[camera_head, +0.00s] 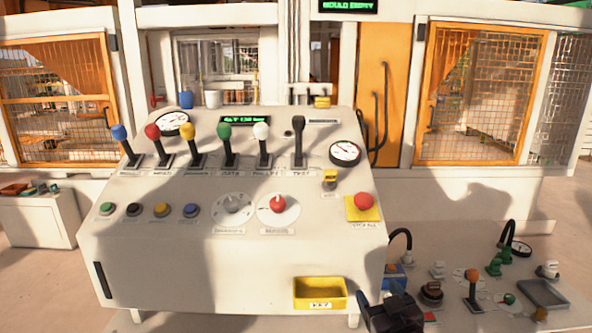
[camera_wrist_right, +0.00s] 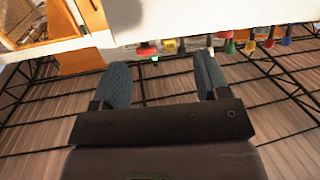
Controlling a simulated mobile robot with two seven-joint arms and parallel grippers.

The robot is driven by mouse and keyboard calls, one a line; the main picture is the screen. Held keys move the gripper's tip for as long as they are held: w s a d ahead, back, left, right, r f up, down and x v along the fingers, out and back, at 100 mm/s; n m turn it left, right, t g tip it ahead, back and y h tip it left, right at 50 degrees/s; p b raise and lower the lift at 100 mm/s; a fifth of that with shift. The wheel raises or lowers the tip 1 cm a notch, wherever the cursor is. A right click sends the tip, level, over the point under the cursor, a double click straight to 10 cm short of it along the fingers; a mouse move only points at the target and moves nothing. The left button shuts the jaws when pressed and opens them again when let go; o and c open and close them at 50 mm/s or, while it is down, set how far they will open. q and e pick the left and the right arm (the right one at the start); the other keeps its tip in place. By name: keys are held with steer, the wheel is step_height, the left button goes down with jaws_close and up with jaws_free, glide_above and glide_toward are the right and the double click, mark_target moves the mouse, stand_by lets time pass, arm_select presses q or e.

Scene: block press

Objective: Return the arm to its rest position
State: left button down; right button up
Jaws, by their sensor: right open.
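My right gripper (camera_head: 392,312) is at the bottom of the head view, right of the yellow key tray and in front of the console's lower right corner. In the right wrist view, its two fingers (camera_wrist_right: 165,85) are apart with nothing between them. The white control console (camera_head: 190,270) fills the middle of the head view, with a row of coloured levers, several buttons, two dials and a red stop button (camera_head: 364,201) on a yellow plate. My left gripper does not show in either view.
The yellow tray (camera_head: 320,306) is on the console's front, close left of my right gripper. A low side bench (camera_head: 440,322) with a lever, hoses and a gauge stands at right. Orange-framed mesh gates (camera_head: 484,95) stand behind. A small white cabinet (camera_head: 38,222) is at left.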

steer(key=s+d+f+m+g+h, duration=0.1)
steer(key=s+d+f+g, duration=0.1)
steer(key=s+f, duration=0.5)
steer(key=s+d+f+m+g+h, duration=0.1)
steer(key=s+d+f+g, duration=0.1)
steer(key=s+d+f, duration=0.3)
steer(key=s+d+f+g+h, duration=0.1)
steer(key=s+d+f, duration=0.2)
steer(key=s+f, duration=0.7)
steer(key=s, duration=0.3)
steer(key=shift+s+d+f+m+g+h, duration=0.3)
steer(key=shift+s+m+g, duration=0.1)
